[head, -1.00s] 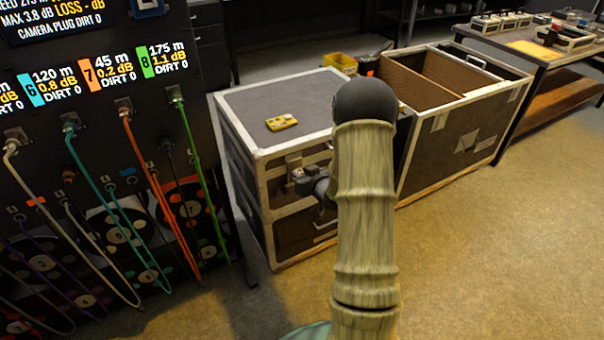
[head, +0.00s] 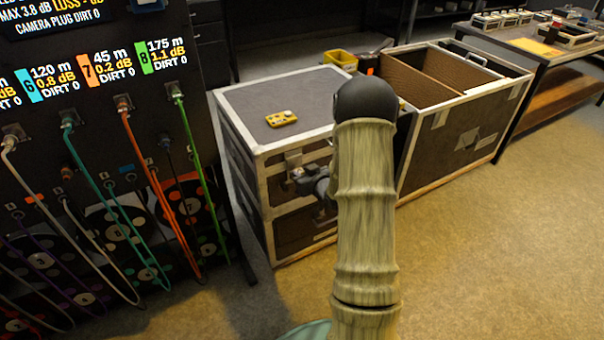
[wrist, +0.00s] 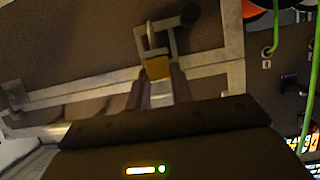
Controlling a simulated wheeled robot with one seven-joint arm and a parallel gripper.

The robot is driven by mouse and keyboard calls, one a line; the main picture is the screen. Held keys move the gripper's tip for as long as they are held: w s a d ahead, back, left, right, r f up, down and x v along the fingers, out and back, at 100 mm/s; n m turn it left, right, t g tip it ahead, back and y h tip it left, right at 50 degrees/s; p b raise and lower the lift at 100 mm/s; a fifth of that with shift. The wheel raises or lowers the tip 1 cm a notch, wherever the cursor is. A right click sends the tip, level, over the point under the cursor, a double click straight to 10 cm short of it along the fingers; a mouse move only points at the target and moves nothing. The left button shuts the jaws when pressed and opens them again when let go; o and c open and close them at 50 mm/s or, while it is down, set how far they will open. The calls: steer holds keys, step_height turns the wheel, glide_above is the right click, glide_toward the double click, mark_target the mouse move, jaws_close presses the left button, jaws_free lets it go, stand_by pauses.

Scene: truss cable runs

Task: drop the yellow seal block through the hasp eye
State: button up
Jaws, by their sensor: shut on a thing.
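The yellow seal block (wrist: 157,68) shows in the wrist view between the fingertips of my gripper (wrist: 156,88), which is shut on it. Just beyond the block, a pale metal hasp piece (wrist: 148,38) stands on the case front, close to or touching it; I cannot tell whether the block is in the eye. In the head view my gripper (head: 308,182) is at the upper front of the dark case (head: 240,95), beside its latch hardware (head: 293,160), partly hidden behind my arm. The block cannot be made out clearly there.
A yellow handheld device (head: 281,118) lies on the case top. An open divided case (head: 455,120) stands to the right, with a workbench (head: 560,55) behind it. A cable panel (head: 95,110) with hanging coloured cables is at left. The front right floor is clear.

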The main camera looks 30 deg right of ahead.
steer(key=o, duration=1)
steer(key=shift+o, duration=0.2)
step_height(320, 180, up, 9)
steer(key=p, duration=0.6)
steer(key=shift+p, duration=0.4)
steer(key=shift+a, duration=0.1)
